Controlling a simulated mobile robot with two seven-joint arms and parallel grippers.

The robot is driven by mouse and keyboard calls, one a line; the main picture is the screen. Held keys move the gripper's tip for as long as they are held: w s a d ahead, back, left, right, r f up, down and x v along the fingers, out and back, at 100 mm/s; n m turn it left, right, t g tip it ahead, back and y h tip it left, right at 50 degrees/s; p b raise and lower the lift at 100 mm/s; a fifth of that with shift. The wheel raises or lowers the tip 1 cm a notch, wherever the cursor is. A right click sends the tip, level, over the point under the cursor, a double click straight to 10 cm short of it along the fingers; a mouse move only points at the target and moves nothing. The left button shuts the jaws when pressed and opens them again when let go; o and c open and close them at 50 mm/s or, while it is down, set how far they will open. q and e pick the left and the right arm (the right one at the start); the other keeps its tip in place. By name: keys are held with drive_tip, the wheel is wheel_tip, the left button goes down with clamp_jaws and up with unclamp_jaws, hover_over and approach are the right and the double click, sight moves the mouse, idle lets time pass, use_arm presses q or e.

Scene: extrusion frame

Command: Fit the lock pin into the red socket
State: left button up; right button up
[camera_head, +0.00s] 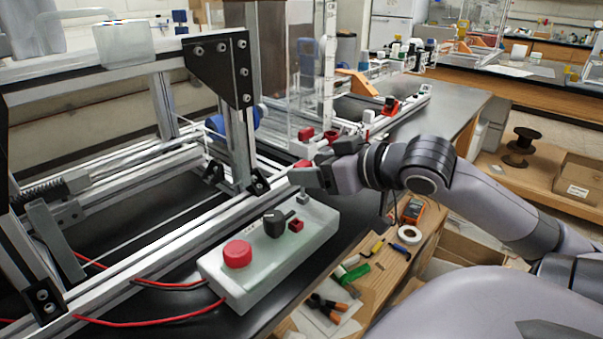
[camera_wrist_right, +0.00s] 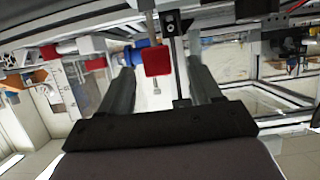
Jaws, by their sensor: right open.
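The lock pin shows a red head (camera_wrist_right: 157,62) and a grey stem (camera_wrist_right: 150,25) in the right wrist view. My right gripper (camera_wrist_right: 158,72) is open, with a finger on each side of the red head and visible gaps beside it. In the head view my right gripper (camera_head: 303,177) is above the far end of the white control box (camera_head: 268,254). The pin's red top (camera_head: 303,164) shows at the fingers, and a grey piece (camera_head: 303,199) shows below them. The red socket (camera_head: 296,225) is on the box, nearer than the gripper. My left gripper is not in view.
The box also carries a red button (camera_head: 237,253) and a black knob (camera_head: 275,222). An aluminium extrusion frame (camera_head: 235,150) stands close at the left. Red wires (camera_head: 150,317) run to the box. Tools and a tape roll (camera_head: 409,234) lie on the lower wooden surface.

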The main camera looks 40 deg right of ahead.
drive_tip(key=shift+x, duration=2.55)
drive_tip(key=shift+d, duration=0.1)
drive_tip(key=shift+c, duration=0.3)
drive_tip(key=c, duration=1)
